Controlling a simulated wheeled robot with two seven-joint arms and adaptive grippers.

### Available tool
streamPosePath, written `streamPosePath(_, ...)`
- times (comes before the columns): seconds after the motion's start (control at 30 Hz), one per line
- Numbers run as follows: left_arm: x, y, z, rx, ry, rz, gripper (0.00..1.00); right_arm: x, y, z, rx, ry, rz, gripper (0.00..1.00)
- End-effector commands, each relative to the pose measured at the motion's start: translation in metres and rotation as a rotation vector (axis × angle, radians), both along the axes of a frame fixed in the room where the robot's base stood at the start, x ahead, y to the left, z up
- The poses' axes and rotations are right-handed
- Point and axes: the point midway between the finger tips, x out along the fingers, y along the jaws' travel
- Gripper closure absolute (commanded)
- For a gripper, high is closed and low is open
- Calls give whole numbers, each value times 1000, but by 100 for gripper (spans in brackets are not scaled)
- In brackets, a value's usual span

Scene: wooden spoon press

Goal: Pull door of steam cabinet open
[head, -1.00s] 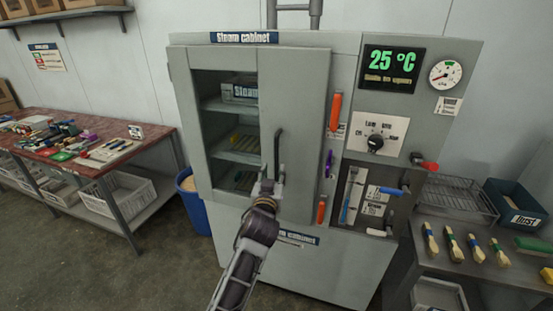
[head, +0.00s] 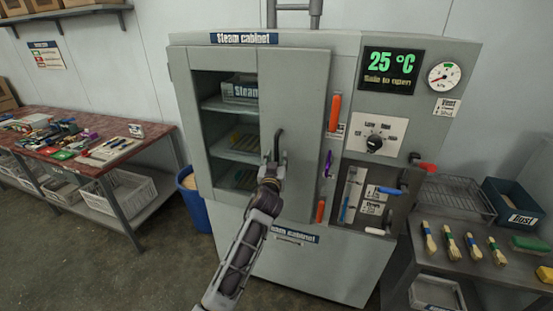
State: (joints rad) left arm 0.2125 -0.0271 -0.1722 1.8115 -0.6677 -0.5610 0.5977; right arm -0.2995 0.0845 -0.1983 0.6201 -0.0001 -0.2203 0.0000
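The steam cabinet (head: 345,255) stands in the middle of the head view, grey, with a name sign on top. Its door (head: 300,90) looks shut, and its window shows shelves inside. The dark vertical door handle (head: 278,142) sits on the right part of the door. My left gripper (head: 276,158) is at the handle's lower end, its fingers apart, one on each side of it. I cannot tell whether they touch the handle. My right gripper is not in view.
The display (head: 390,70) reads 25 °C, "Safe to open". Orange latches (head: 334,111) and a control dial (head: 374,142) sit right of the door. A blue bin (head: 197,205) and a red-topped workbench (head: 150,138) stand left; a brush table (head: 470,270) stands right.

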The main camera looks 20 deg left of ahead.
Motion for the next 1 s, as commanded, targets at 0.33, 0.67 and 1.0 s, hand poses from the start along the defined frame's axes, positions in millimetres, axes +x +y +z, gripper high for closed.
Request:
streamPosePath(0.33,8,2,0,-1,-1,0,63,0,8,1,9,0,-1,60)
streamPosePath(0.67,8,2,0,0,0,0,83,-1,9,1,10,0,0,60)
streamPosePath(1.0,8,1,0,0,0,0,100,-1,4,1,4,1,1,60)
